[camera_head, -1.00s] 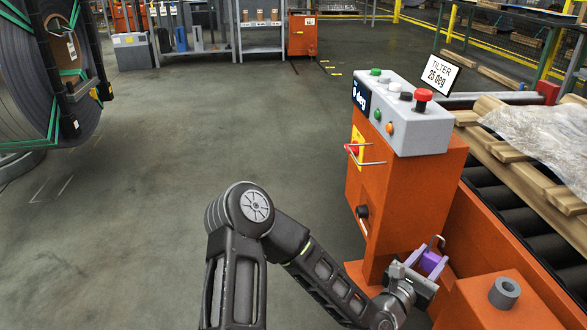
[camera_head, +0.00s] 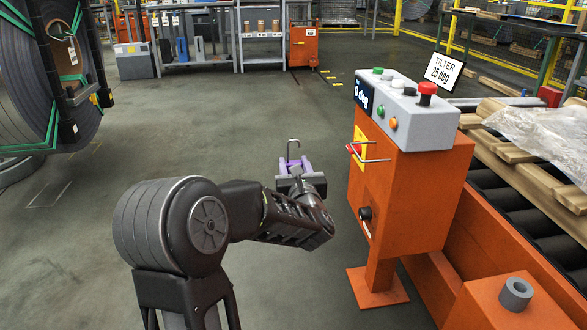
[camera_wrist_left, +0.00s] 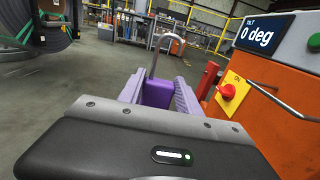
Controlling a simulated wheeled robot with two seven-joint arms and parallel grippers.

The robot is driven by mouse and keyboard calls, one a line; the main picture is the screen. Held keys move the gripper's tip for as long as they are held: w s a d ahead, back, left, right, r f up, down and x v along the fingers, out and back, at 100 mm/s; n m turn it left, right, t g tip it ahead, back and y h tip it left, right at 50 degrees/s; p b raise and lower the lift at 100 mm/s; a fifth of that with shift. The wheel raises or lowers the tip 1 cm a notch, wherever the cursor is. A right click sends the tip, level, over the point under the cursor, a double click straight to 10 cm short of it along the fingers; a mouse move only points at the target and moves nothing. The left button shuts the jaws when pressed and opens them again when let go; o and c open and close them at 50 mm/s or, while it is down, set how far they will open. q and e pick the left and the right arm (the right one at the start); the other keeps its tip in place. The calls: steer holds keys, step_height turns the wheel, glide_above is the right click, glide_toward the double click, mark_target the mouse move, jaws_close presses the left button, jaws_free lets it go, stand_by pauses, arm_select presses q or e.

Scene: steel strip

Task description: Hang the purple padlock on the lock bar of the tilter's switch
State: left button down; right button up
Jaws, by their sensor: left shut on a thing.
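My left gripper (camera_head: 294,168) is shut on the purple padlock and holds it upright in the air, left of the orange control cabinet. The purple padlock (camera_wrist_left: 157,94) sits between the lavender fingers in the left wrist view. Its metal shackle (camera_head: 291,146) points up and looks like a hook with one short leg. The tilter's switch (camera_wrist_left: 228,91) is a red knob on a yellow plate marked ON. The metal lock bar (camera_head: 370,158) juts from the cabinet's left side, to the right of the padlock and apart from it. My right gripper is not in view.
The orange cabinet (camera_head: 405,195) has a grey button box (camera_head: 415,120) on top and a base plate on the floor. A roller conveyor with wooden planks lies right. A steel coil (camera_head: 45,70) stands at left. Open floor lies between.

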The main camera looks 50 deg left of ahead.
arm_select(q)
steer(key=shift+d+r, duration=0.1)
steer(key=shift+r, duration=0.05)
stand_by(0.4)
steer(key=w+d+f, duration=0.1)
steer(key=w+d, duration=0.8)
steer(key=w, duration=0.4)
stand_by(1.1)
steer(key=shift+r, duration=0.5)
steer(key=shift+f, duration=0.15)
steer(key=shift+f, duration=1.1)
